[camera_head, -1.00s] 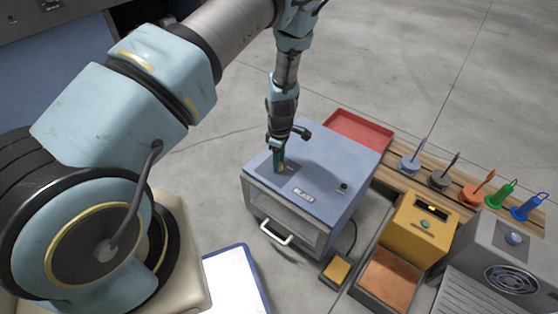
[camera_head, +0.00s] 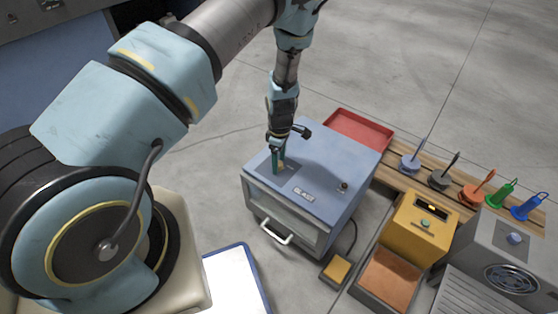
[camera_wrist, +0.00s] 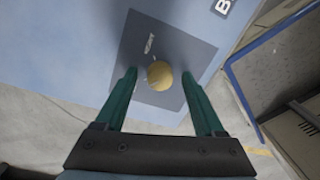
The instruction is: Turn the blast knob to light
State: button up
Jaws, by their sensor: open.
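The blue blast cabinet (camera_head: 325,165), labelled BLAST, stands on the floor in the middle of the head view. On its top is a dark grey square panel (camera_head: 287,181) with a pale yellow round knob (camera_head: 282,166). In the wrist view the knob (camera_wrist: 160,75) sits on the panel (camera_wrist: 185,45), beside a small pale label (camera_wrist: 149,43) too blurred to read. My gripper (camera_head: 277,161) points down over the panel. Its green fingers are open, one on each side of the knob, with visible gaps; whether they reach its height I cannot tell.
A small black knob (camera_head: 343,187) is at the cabinet's right. A red tray (camera_head: 359,130) lies behind it. A yellow machine (camera_head: 419,226), a grey machine (camera_head: 510,250) and a rack with several coloured tools (camera_head: 440,180) stand to the right. A foot pedal (camera_head: 336,269) is in front.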

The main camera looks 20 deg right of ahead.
aim_at(280, 162)
notch_tip(280, 162, up, 11)
jog(key=p, duration=0.1)
jog(key=shift+w+d+f, duration=0.2)
jog(key=shift+r, duration=0.1)
dwell(0.4)
jog(key=w+a+r+m, duration=0.2)
jog(key=w+a+r, duration=0.1)
jog(key=a+r, duration=0.6)
jog(key=s+a+r+m+t, duration=0.1)
jog(key=s+a+r+m, duration=0.3)
jog(key=a+r, duration=0.55)
jog(key=s+a+r+m+t, duration=0.1)
jog(key=s+a+r+m, duration=0.45)
jog(key=a, duration=0.75)
notch_tip(280, 162, up, 21)
jog(key=w+n+p, duration=0.1)
jog(key=w+p, duration=0.1)
jog(key=p, duration=1.7)
jog(key=shift+f+h, duration=0.15)
jog(key=shift+h, duration=0.15)
